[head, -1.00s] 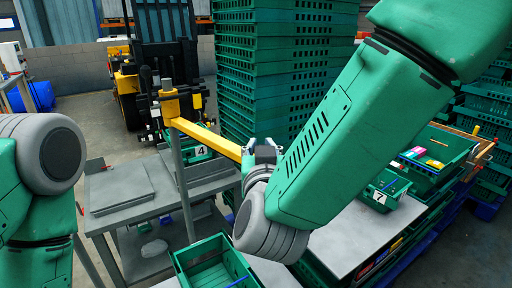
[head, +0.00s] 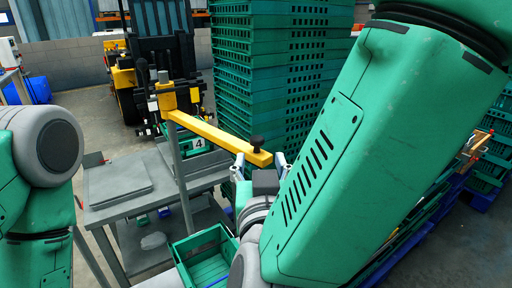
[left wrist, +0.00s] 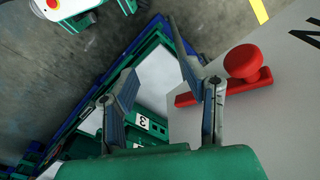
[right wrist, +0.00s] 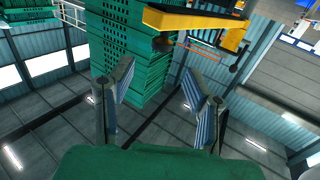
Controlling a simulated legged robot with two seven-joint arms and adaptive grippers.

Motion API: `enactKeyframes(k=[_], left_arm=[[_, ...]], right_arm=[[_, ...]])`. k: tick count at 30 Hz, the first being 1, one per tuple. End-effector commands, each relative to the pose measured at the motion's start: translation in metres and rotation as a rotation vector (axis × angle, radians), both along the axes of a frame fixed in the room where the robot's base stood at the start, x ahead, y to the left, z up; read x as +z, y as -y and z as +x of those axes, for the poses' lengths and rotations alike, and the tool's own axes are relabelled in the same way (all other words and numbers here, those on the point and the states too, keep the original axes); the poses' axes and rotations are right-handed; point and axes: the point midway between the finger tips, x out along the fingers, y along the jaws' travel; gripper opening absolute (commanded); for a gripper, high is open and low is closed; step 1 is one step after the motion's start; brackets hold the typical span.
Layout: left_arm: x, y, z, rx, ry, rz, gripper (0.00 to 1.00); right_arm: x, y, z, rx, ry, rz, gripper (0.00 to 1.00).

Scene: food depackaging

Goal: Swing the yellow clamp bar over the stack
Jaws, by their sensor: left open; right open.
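The yellow clamp bar (head: 215,136) runs from the top of a grey post (head: 181,180) toward the right, in front of the tall stack of green crates (head: 280,75). A black knob (head: 256,143) stands on its free end. My right gripper (head: 262,163) is open just below that end, pointing up, with a finger showing on each side of the bar. In the right wrist view the yellow bar (right wrist: 190,21) is above and beyond the open, empty fingers, with the crate stack (right wrist: 110,50) behind. My left gripper (left wrist: 152,50) is open and empty.
A red handle (left wrist: 243,62) on a pale surface is close to my left gripper's right finger. A grey table (head: 120,190) stands left of the post; an open green crate (head: 205,262) is below the bar. A forklift-like machine (head: 160,60) stands behind.

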Motion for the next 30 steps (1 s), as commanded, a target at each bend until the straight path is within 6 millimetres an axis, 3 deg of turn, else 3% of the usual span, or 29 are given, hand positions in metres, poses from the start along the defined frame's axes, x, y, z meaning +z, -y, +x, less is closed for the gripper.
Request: enactKeyframes(k=[6,16,17,20,21,23,30], left_arm=[[0.000,0.001,0.001,-0.001,0.001,0.001,0.41],[-0.001,-0.001,0.001,-0.001,-0.001,-0.002,0.41],[-0.001,-0.001,0.002,-0.001,-0.001,-0.002,0.41],[-0.001,-0.001,0.003,-0.001,-0.001,-0.002,0.41],[0.000,-0.001,0.003,-0.001,-0.001,-0.002,0.41],[0.001,-0.001,0.003,0.000,-0.001,-0.002,0.41],[0.007,-0.001,0.002,0.000,-0.002,-0.002,0.41]], right_arm=[[0.000,0.002,-0.027,-0.002,0.000,0.001,0.44],[0.000,0.000,-0.032,-0.001,0.001,0.000,0.44],[0.000,0.000,-0.032,-0.001,0.001,0.000,0.41],[0.002,0.002,-0.029,0.004,-0.003,0.021,0.06],[0.003,0.004,-0.026,0.012,-0.006,0.052,0.00],[0.008,0.009,-0.018,0.034,-0.017,0.126,0.00],[0.024,0.058,0.022,0.210,-0.136,0.688,0.00]])
